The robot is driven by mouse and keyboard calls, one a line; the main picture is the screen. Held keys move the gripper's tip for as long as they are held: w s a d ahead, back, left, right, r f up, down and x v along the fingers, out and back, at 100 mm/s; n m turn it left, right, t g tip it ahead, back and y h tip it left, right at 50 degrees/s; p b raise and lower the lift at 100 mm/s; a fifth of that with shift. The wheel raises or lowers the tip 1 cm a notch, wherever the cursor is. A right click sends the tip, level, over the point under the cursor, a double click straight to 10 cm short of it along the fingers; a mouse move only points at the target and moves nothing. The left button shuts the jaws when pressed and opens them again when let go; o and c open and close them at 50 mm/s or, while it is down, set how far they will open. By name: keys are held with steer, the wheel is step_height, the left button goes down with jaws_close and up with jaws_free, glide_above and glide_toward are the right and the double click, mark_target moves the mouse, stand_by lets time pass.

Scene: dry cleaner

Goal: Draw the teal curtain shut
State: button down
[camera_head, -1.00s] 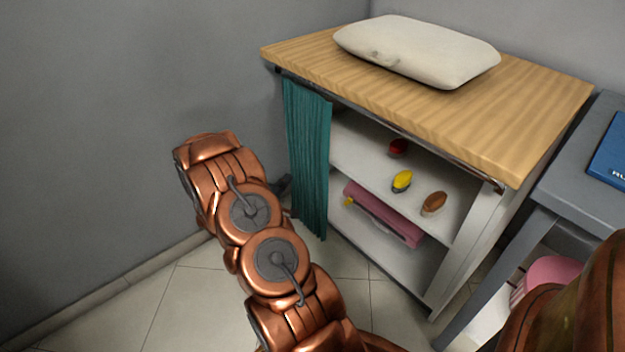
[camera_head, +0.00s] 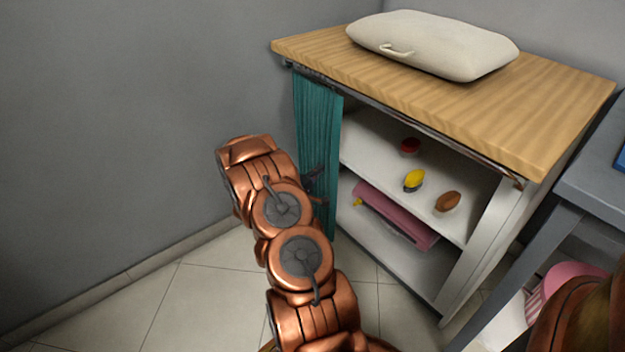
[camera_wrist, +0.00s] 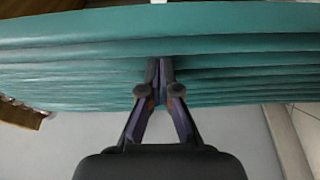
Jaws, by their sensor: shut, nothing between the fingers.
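The teal curtain (camera_head: 317,115) hangs bunched at the left end of a rail (camera_head: 430,125) under the wooden top. The cabinet's shelves to its right are uncovered. My gripper (camera_head: 318,182) shows in the head view as a small dark shape at the lower part of the curtain, partly hidden by my copper arm. In the wrist view the curtain (camera_wrist: 80,60) fills the upper part in long folds. My gripper (camera_wrist: 160,68) has its fingertips together, with nothing between them, in front of or touching the folds; I cannot tell which.
The open shelves hold a red item (camera_head: 410,146), a yellow item (camera_head: 414,180), a brown item (camera_head: 447,201) and a pink folded thing (camera_head: 395,215). A cream cushion (camera_head: 432,44) lies on the wooden top (camera_head: 560,90). A grey table (camera_head: 590,190) stands at right. The left floor is clear.

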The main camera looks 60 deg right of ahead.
steer(key=shift+d+b, duration=0.3)
steer(key=shift+d, duration=1)
